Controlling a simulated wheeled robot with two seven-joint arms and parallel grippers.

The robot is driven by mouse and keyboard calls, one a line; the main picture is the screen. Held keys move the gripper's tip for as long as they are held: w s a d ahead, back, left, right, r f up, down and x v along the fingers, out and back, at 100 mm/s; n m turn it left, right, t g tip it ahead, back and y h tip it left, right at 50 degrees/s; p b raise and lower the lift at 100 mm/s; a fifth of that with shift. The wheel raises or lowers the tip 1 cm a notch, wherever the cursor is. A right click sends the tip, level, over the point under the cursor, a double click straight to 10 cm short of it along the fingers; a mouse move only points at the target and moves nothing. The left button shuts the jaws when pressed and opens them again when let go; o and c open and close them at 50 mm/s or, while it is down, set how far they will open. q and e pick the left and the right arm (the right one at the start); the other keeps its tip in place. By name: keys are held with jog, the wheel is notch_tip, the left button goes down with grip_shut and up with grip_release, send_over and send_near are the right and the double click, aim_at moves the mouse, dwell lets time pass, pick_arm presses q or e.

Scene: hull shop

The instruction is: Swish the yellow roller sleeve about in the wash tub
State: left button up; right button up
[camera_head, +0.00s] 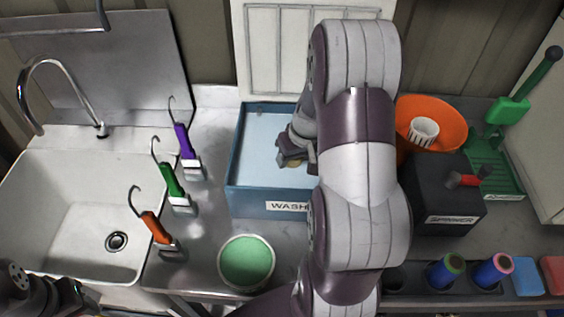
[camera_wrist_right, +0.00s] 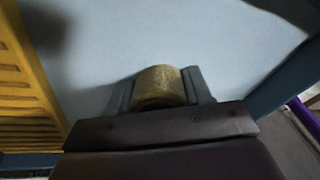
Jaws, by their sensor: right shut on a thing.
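The wash tub (camera_head: 262,200) is a blue open box with a pale blue inside and a label reading "WASH" on its front. My right gripper (camera_head: 292,160) is inside the tub's outline in the head view. In the right wrist view my right gripper (camera_wrist_right: 160,92) is shut on the yellow roller sleeve (camera_wrist_right: 159,82), which looks dull yellow-brown against the pale blue tub inside. Only a small bit of the sleeve (camera_head: 292,165) shows in the head view. My left gripper (camera_head: 68,296) is at the lower left corner, partly cut off; its jaws are unclear.
A yellow slatted piece (camera_wrist_right: 25,85) is at the left in the wrist view. A sink (camera_head: 70,215) is at left; purple, green and orange handled tools (camera_head: 170,180) stand between. A green bowl (camera_head: 246,262) is in front. A black spinner (camera_head: 445,200) and orange bowl (camera_head: 445,115) are at right.

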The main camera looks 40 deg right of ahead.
jog(key=w+p+v, duration=0.1)
jog(key=p+v, duration=0.2)
jog(key=v, duration=0.1)
jog(key=w+p+v, duration=0.1)
jog(key=p+v, duration=0.2)
jog(key=v, duration=0.1)
jog(key=a+p+v, duration=0.1)
jog(key=p+v, duration=0.2)
jog(key=v, duration=0.1)
jog(key=shift+w+r+p, duration=0.3)
jog(key=shift+r, duration=0.4)
dwell(0.4)
jog(key=p+v, duration=0.1)
jog(key=v, duration=0.1)
jog(key=w+p+v, duration=0.1)
jog(key=p, duration=0.1)
jog(key=shift+s+a+r, duration=0.15)
jog(key=shift+a+r, duration=0.05)
jog(key=shift+r, duration=0.3)
